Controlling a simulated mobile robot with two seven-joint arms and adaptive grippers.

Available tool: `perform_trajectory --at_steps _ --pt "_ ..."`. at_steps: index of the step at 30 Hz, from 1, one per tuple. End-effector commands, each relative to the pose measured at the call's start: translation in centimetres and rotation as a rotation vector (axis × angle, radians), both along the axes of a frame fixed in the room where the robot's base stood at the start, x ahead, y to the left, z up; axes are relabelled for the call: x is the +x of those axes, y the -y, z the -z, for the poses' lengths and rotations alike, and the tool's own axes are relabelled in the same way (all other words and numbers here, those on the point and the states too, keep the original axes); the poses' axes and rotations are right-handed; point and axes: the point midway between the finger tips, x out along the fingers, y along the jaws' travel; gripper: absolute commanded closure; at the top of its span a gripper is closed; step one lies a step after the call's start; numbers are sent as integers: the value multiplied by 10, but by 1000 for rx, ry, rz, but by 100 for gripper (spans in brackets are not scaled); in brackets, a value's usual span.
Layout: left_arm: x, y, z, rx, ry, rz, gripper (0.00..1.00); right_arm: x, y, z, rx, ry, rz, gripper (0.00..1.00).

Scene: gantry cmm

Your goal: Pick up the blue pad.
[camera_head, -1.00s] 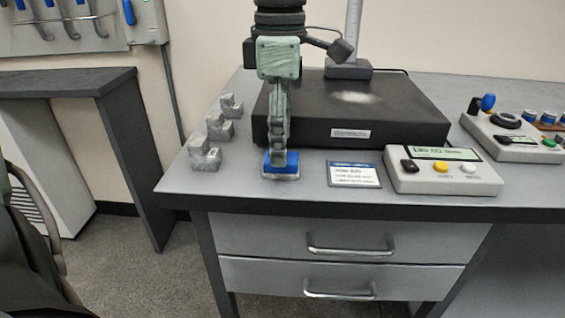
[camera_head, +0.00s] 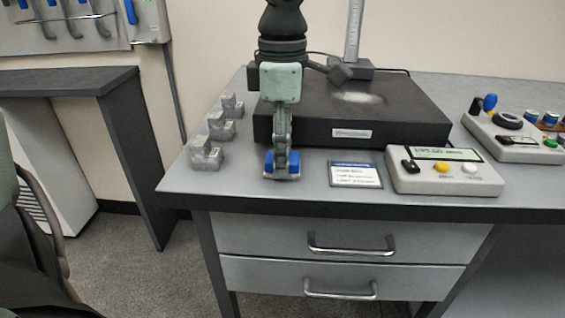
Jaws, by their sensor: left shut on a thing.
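The blue pad (camera_head: 295,166) is at the front of the grey bench, in front of the black plate. My left gripper (camera_head: 282,172) points straight down and is shut on the pad. The fingers hide the pad's middle, and blue shows on both sides of them. I cannot tell whether the pad touches the bench top. My right gripper is not in view.
Several grey notched blocks (camera_head: 207,155) stand left of the pad. A small label card (camera_head: 355,175) and a grey readout box (camera_head: 445,177) lie to the right. The black plate (camera_head: 385,131) is close behind, and the bench's front edge is near.

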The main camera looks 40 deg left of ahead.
Motion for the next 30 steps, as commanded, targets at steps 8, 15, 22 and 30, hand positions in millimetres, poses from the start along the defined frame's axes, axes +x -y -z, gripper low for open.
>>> perform_trajectory --at_steps 8,15,22,30 --pt "0 0 -2 1 -2 0 94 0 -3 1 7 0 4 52" --pt "1 0 -30 1 3 -1 94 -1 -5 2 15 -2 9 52" --pt "1 0 -99 1 6 -2 94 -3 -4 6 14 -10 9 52" --pt "1 0 -192 1 4 -2 94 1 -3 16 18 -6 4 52"
